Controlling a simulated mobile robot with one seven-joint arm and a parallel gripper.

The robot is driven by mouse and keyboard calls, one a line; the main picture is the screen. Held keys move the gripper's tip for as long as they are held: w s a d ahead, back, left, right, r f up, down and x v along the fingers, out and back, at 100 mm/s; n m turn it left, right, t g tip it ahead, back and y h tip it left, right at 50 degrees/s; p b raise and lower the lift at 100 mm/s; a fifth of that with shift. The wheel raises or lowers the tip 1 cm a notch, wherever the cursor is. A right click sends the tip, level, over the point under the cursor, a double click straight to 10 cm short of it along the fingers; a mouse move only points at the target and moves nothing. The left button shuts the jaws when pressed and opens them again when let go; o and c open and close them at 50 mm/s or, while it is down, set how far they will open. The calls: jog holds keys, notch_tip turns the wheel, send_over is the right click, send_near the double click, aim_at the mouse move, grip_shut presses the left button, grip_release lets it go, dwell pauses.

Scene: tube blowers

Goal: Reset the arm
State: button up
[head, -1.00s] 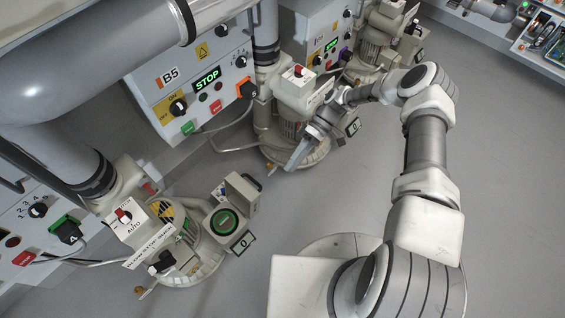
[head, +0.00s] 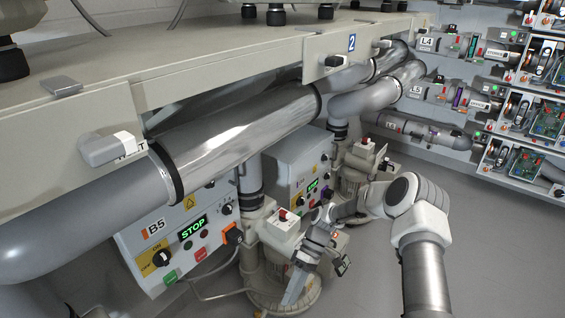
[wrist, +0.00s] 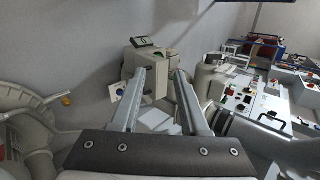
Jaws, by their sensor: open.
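My arm comes up from the lower right in the head view and bends left at its elbow. My gripper (head: 298,280) hangs at its end, pointing down, in front of the blower unit beside the B5 panel. In the wrist view my gripper (wrist: 160,88) shows two long grey fingers, apart, with nothing held between them. Past the fingertips is a beige boxy part (wrist: 150,62) of a machine; whether the fingers touch it I cannot tell, but a gap seems to remain.
The B5 control box (head: 180,235) shows a green STOP display. Large grey pipes (head: 245,120) run under a beige bench (head: 215,62). A second control box (head: 300,170) and blower stand farther back. Shelves with circuit boards (head: 540,115) are at the right. Grey floor (head: 490,240) is clear at right.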

jog(key=s+d+r+m+t+h, duration=0.1)
jog(key=d+r+m+t+h, duration=0.2)
jog(key=r, duration=1)
jog(key=s+d+r+m+t+h, duration=0.1)
jog(key=d+r+t+h, duration=0.2)
jog(key=r, duration=1)
jog(key=s+d+r+m+t, duration=0.35)
jog(key=s+r, duration=0.25)
jog(key=s, duration=0.3)
jog(key=s+d+r+m+t, duration=0.25)
jog(key=s+r+t, duration=0.25)
jog(key=s+r, duration=0.25)
notch_tip(320, 180, up, 22)
jog(key=p, duration=2.2)
jog(key=shift+a+f+g+y+p, duration=0.2)
jog(key=shift+a+g+y+p, duration=0.1)
jog(key=shift+g+p, duration=0.05)
jog(key=shift+s+a, duration=0.1)
jog(key=shift+a, duration=0.1)
